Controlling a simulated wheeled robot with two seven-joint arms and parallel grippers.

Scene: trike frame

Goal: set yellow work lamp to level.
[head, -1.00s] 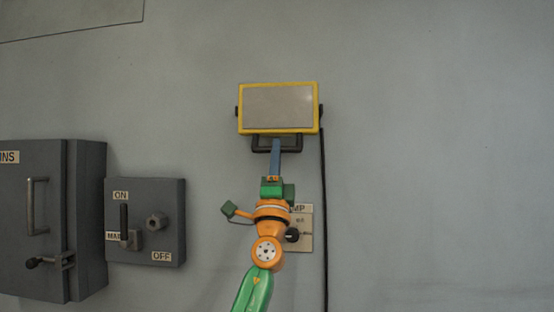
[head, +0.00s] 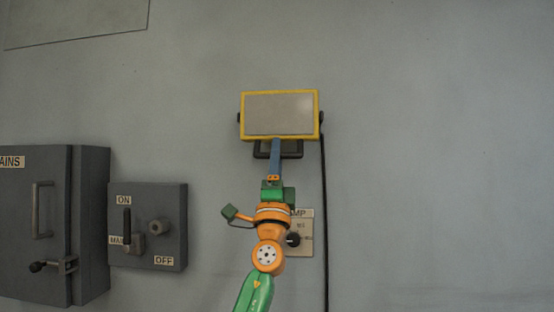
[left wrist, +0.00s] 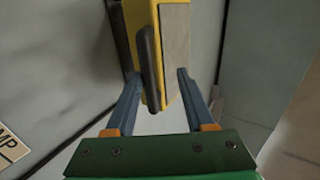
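The yellow work lamp (head: 280,114) is on the wall in the middle of the head view, its pale panel facing me. Its black bracket (head: 291,150) shows below it. My left gripper (head: 276,141) points up at the lamp's lower edge, its fingertips overlapping that edge in the picture. In the left wrist view the blue fingers (left wrist: 159,82) are spread apart, with the lower end of the lamp (left wrist: 174,55) and a black bar (left wrist: 150,70) between them. I cannot tell whether either finger touches the lamp. My right gripper is out of view.
A plate with a black knob (head: 293,240) is behind my left wrist. A grey switch box (head: 170,205) and a larger grey cabinet (head: 53,220) stand out from the wall at left. A black cable (head: 325,220) runs down from the lamp. The wall at right is clear.

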